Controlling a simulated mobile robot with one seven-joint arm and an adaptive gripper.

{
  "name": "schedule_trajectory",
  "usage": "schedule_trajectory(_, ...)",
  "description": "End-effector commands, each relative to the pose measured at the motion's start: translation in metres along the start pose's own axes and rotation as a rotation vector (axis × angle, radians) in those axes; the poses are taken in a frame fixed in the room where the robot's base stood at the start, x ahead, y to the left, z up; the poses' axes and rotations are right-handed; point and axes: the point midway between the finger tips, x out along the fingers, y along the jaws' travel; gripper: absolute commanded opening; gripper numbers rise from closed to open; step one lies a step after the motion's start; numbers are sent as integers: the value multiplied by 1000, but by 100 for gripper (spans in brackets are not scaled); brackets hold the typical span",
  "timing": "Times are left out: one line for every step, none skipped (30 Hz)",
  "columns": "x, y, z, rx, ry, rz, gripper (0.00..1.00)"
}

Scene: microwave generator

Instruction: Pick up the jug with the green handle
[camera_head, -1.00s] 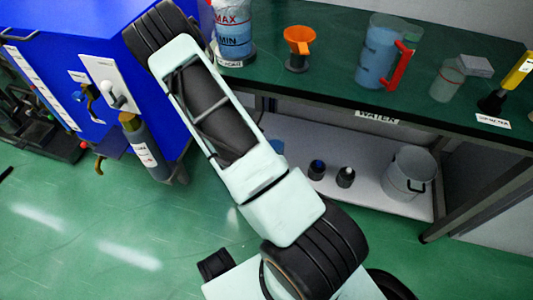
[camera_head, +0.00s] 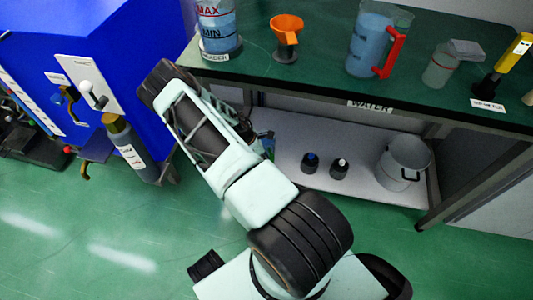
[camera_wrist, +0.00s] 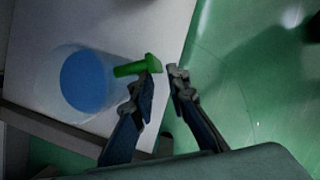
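In the wrist view, the jug (camera_wrist: 60,85) is a pale, translucent round vessel with blue inside. It stands on the light lower shelf, and its green handle (camera_wrist: 133,68) points right. My gripper (camera_wrist: 163,70) is open, with its left finger overlapping the outer end of the handle and its right finger beyond it, over the shelf edge. I cannot tell whether the finger touches the handle. In the head view, my arm mostly hides the jug, and only a small bluish and green patch shows beside my wrist.
The lower shelf (camera_head: 290,190) also holds two small dark bottles (camera_head: 325,165) and a grey bucket (camera_head: 404,162). The green tabletop (camera_head: 320,75) overhangs it, with an orange funnel (camera_head: 286,30) and a red-handled jug (camera_head: 372,40). A blue machine (camera_head: 100,45) stands left. Open floor lies in front.

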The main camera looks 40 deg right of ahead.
Motion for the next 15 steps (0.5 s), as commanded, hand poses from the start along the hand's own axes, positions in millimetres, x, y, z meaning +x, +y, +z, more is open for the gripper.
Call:
schedule_trajectory(7,0,0,0,-1,0,14)
schedule_trajectory(11,1,-1,0,-1,0,14)
schedule_trajectory(17,1,-1,1,-1,-1,14)
schedule_trajectory(22,1,-1,1,-1,-2,14)
schedule_trajectory(27,1,-1,1,-1,-2,14)
schedule_trajectory(32,2,-1,1,-1,-1,14)
schedule_trajectory(35,3,-1,1,-1,-1,14)
schedule_trajectory(40,2,0,1,-1,-2,14)
schedule_trajectory(44,2,0,2,-1,-2,14)
schedule_trajectory(46,2,0,1,0,-2,14)
schedule_trajectory(48,3,0,0,0,-1,14)
schedule_trajectory(50,3,0,1,0,0,14)
schedule_trajectory(50,3,0,1,0,0,14)
schedule_trajectory(50,3,0,1,1,0,14)
schedule_trajectory(50,3,0,1,1,0,14)
